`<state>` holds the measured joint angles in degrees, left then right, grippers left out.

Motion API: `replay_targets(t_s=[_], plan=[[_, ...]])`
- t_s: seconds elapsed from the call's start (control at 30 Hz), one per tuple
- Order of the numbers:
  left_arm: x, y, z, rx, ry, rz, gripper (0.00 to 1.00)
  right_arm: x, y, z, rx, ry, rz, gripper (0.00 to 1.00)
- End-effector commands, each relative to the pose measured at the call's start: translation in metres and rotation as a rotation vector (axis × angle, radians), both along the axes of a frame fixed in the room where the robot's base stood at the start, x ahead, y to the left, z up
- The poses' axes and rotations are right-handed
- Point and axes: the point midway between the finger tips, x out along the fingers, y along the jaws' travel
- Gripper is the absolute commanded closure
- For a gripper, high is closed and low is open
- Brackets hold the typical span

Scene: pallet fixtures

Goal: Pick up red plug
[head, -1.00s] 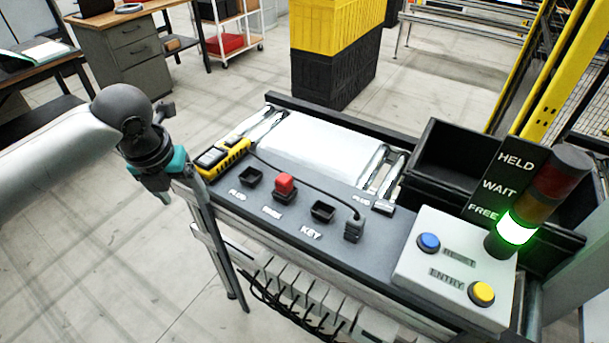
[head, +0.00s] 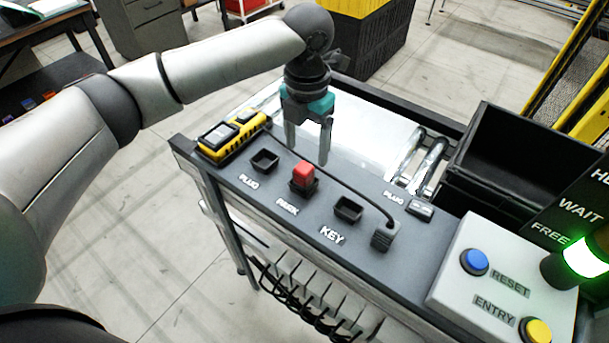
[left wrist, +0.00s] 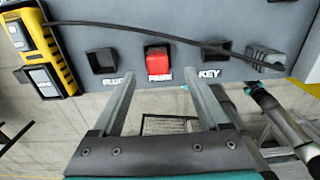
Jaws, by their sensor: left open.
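The red plug (head: 303,172) stands upright in the middle socket, marked PARK, on the dark panel (head: 262,204). It also shows in the left wrist view (left wrist: 158,62), ahead of and between the fingertips. My left gripper (head: 308,157) is open and empty, its two fingers pointing down, above and just behind the red plug in the head view. In the left wrist view its fingers (left wrist: 160,84) spread to either side of the plug, not visibly touching it. My right gripper is not in view.
Empty sockets marked PLUG (head: 264,161) and KEY (head: 347,209) flank the plug. A black cable runs behind it from the yellow device (head: 231,137) to a grey connector (head: 383,236). A button box (head: 500,270) and black bin (head: 520,160) stand to the right.

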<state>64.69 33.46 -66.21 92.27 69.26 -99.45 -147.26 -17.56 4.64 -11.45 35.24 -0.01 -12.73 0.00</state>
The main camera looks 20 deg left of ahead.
Motion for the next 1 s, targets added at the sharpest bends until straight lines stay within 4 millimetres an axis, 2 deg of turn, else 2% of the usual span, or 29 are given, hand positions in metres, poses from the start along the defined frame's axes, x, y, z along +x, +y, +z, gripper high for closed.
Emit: replay_targets(t_s=[0.23, 0.53, 0.83, 1.0], plan=[[-0.001, 0.001, -0.018, 0.000, 0.001, -0.001, 0.22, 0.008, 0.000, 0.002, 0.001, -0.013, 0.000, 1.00], [-0.003, 0.005, -0.059, 0.001, 0.001, -0.001, 0.22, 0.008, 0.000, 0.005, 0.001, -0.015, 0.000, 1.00], [-0.003, 0.005, -0.064, 0.000, -0.002, -0.001, 0.22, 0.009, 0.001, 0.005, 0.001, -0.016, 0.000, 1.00], [-0.003, 0.005, -0.063, 0.000, -0.002, -0.001, 0.42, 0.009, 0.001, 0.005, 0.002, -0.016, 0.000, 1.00]])
